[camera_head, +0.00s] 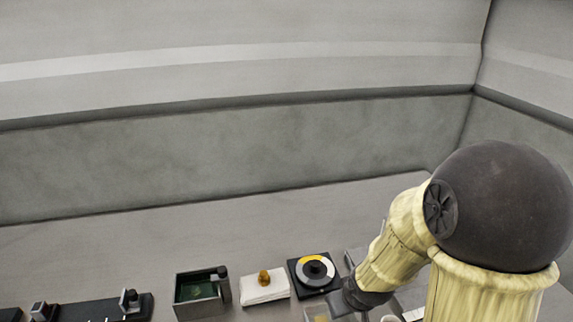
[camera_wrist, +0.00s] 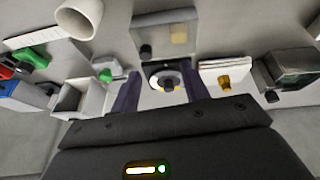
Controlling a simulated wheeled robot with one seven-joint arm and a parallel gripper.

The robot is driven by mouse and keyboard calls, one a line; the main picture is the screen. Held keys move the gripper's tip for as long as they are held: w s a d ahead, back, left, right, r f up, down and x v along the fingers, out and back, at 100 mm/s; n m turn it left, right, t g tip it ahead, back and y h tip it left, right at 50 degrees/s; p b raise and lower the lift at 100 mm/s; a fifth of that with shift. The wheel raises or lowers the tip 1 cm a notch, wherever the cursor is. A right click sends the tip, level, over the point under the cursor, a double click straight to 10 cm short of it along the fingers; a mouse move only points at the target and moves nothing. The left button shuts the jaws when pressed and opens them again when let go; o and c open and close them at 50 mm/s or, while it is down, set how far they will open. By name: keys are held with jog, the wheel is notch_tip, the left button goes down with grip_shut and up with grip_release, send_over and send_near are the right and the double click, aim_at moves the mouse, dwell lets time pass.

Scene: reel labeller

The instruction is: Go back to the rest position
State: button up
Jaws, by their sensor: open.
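My gripper (camera_wrist: 160,90) is open in the wrist view, its two dark fingers apart with nothing held between them. A round black, white and yellow reel (camera_wrist: 167,68) on a dark square base shows beyond and between the fingers. In the head view the reel (camera_head: 316,268) sits on its black base, just left of my arm. My arm reaches down at the right of the head view. My fingers cannot be made out there.
A white block with a brass knob (camera_head: 264,288) and a dark box with a green inside (camera_head: 201,294) stand left of the reel. The wrist view shows a grey tray (camera_wrist: 165,36), a white cup (camera_wrist: 80,18) and an open box (camera_wrist: 80,98). The bench behind is clear up to the wall.

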jog(key=s+d+r+m+g, duration=0.1)
jog(key=s+r+m, duration=0.2)
jog(key=s, duration=0.3)
jog(key=shift+d+r+m+g, duration=0.3)
jog(key=shift+r+g, duration=0.1)
jog(key=shift+r, duration=0.45)
dwell(1.4)
